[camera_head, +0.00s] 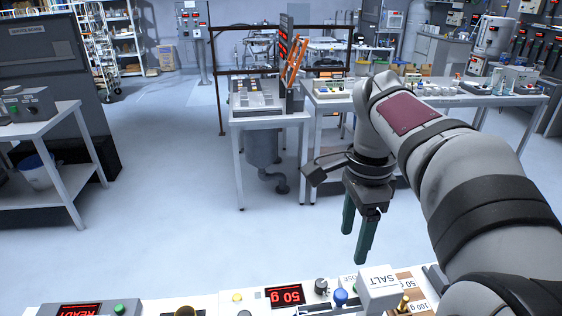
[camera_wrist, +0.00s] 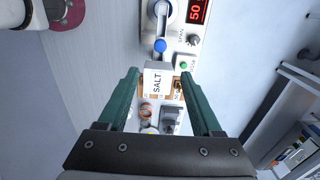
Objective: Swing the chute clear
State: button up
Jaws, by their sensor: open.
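A white box marked SALT (camera_head: 378,284) stands at the front edge of the head view, cut off below. In the wrist view the SALT box (camera_wrist: 157,80) shows between my fingers. A blue knob (camera_head: 340,297) is just left of the box; it also shows in the wrist view (camera_wrist: 160,45). I cannot tell for sure which part is the chute. My gripper (camera_head: 354,247) points down with its two green fingers apart and empty, above and behind the bench. No contact with the box shows.
A red display reading 50 g (camera_head: 285,295), a black dial (camera_head: 321,286) and another red display (camera_head: 77,311) line the near bench. A white table (camera_head: 270,117) with a panel stands farther back. The floor between is clear.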

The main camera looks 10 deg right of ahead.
aim_at(341, 293)
notch_tip(341, 293, down, 16)
jog(key=shift+r, duration=0.25)
grip_shut()
dwell(1.2)
